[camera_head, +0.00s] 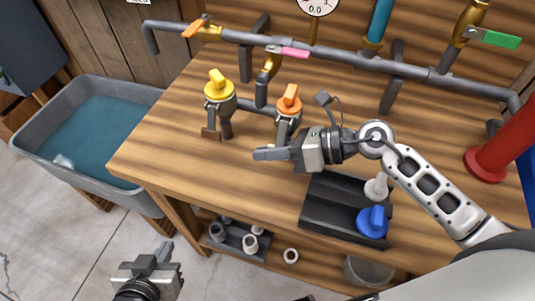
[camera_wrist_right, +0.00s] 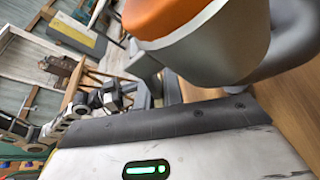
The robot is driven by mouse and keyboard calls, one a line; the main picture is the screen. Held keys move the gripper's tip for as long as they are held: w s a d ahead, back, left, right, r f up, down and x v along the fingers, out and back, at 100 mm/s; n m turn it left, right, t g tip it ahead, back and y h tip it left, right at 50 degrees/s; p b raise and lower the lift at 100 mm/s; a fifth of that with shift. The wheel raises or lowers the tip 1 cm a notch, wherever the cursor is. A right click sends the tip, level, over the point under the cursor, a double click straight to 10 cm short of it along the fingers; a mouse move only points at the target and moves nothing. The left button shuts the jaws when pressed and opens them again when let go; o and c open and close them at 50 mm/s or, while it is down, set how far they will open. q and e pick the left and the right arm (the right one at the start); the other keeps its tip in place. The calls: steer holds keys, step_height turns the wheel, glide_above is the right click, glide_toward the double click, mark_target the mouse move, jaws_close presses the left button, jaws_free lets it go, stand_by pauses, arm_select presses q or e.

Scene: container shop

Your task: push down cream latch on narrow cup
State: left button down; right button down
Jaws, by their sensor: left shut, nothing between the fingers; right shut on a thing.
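I cannot make out a cream latch or a narrow cup in either view. A grey valve with an orange knob (camera_head: 289,98) stands on the bench; its knob fills the top of the right wrist view (camera_wrist_right: 165,15). My right gripper (camera_head: 262,154) is shut at the foot of this valve, its fingers pointing left. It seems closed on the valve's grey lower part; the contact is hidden. My left gripper (camera_head: 160,254) is shut and empty, low at the front left, off the bench. A whitish fitting (camera_head: 377,187) stands on the black tray (camera_head: 325,205).
A yellow-knobbed valve (camera_head: 219,88) stands left of the orange one. A blue-handled part (camera_head: 372,222) is on the tray. Grey pipework (camera_head: 330,52) runs along the back. A water tub (camera_head: 32,149) is at left. Pale fittings (camera_head: 251,243) sit on the lower shelf.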

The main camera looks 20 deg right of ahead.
steer(key=shift+w+d+f+n+h, duration=0.2)
steer(key=shift+w+d+n+h, duration=0.1)
steer(key=shift+n, duration=0.2)
steer(key=shift+t, duration=0.3)
steer(key=c, duration=1.5)
jaws_free()
steer(key=shift+b, duration=0.3)
